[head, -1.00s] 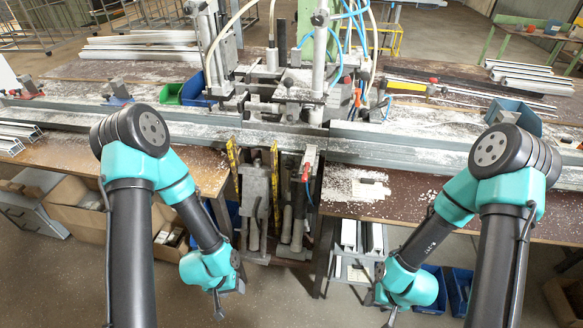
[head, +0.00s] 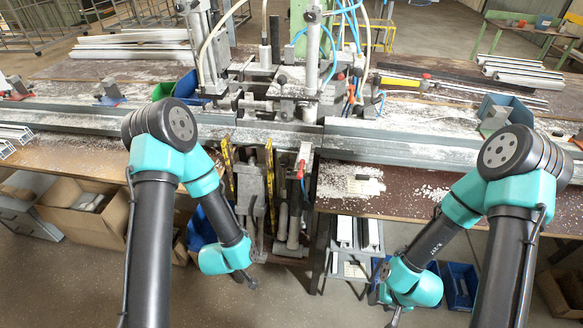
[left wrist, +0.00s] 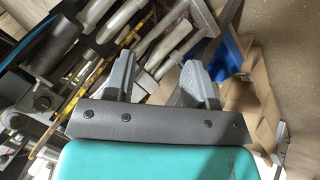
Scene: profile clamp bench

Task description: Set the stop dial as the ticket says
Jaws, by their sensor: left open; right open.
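I cannot make out a stop dial for certain among the clamp machine's parts (head: 285,100). A small pale plate or card (head: 365,186) lies on the dusty right bench top; I cannot tell if it is the ticket, and no writing is legible. My left gripper (head: 249,281) hangs low in front of the machine, below the bench edge. Its two fingers also show in the left wrist view (left wrist: 162,78), apart with nothing held between them. My right gripper (head: 389,314) hangs below the right bench at the picture's bottom edge, its fingertips small and partly hidden.
A long metal rail (head: 400,146) runs across both benches. Yellow scales (head: 228,172) and a red-handled lever (head: 301,168) stand at the machine's front. Cardboard boxes (head: 85,220) and blue bins (head: 460,285) sit under the benches. The floor before me is largely clear.

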